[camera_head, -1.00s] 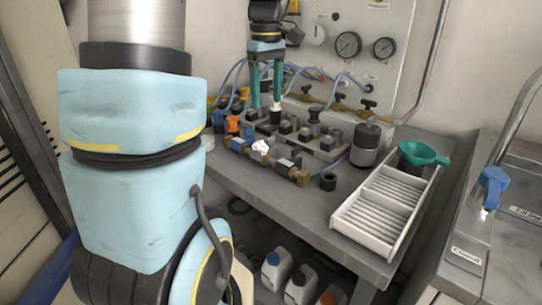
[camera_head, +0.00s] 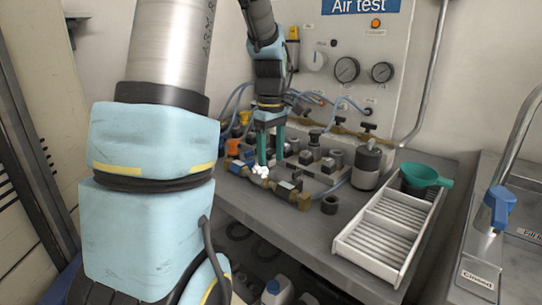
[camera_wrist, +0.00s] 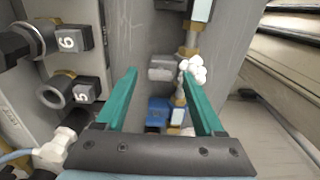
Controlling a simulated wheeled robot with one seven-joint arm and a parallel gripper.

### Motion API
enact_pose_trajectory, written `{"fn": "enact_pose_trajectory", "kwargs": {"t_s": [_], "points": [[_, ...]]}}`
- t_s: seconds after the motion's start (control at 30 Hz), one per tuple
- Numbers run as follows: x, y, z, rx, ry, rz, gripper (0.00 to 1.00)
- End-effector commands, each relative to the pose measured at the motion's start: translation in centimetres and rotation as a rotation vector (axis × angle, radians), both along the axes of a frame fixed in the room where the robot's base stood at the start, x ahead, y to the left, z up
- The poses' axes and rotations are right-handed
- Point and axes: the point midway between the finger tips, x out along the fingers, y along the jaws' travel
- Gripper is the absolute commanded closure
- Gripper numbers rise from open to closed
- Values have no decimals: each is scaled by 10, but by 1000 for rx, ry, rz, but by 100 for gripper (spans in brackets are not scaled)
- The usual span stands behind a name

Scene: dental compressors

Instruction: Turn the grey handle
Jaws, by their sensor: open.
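A grey block-shaped part (camera_wrist: 162,68), seemingly the grey handle, lies between and just beyond my fingertips in the wrist view. It sits beside a brass-fitted pipe line with a white lobed knob (camera_wrist: 195,72) and a blue part (camera_wrist: 158,113). My gripper (camera_wrist: 160,74) has its two green fingers spread wide, with nothing held. The right fingertip is close to the white knob; contact cannot be told. In the head view my gripper (camera_head: 271,160) points down at the front row of fittings, near the white knob (camera_head: 260,170). The grey part is not clear there.
A gauge panel (camera_head: 350,28) rises behind.

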Motion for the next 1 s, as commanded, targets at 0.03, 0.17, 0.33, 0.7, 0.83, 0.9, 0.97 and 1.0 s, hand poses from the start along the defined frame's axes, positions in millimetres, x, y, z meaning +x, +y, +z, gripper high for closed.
{"fn": "enact_pose_trajectory", "kwargs": {"t_s": [0.03,0.17,0.33,0.7,0.83,0.9,0.97,1.0], "points": [[0,0,-1,0,0,0,30],[0,0,-2,0,0,0,30],[0,0,-2,0,0,0,37],[0,0,-2,0,0,0,78],[0,0,-2,0,0,0,93],[0,0,-2,0,0,0,100],[0,0,-2,0,0,0,100],[0,0,-1,0,0,0,100]]}}
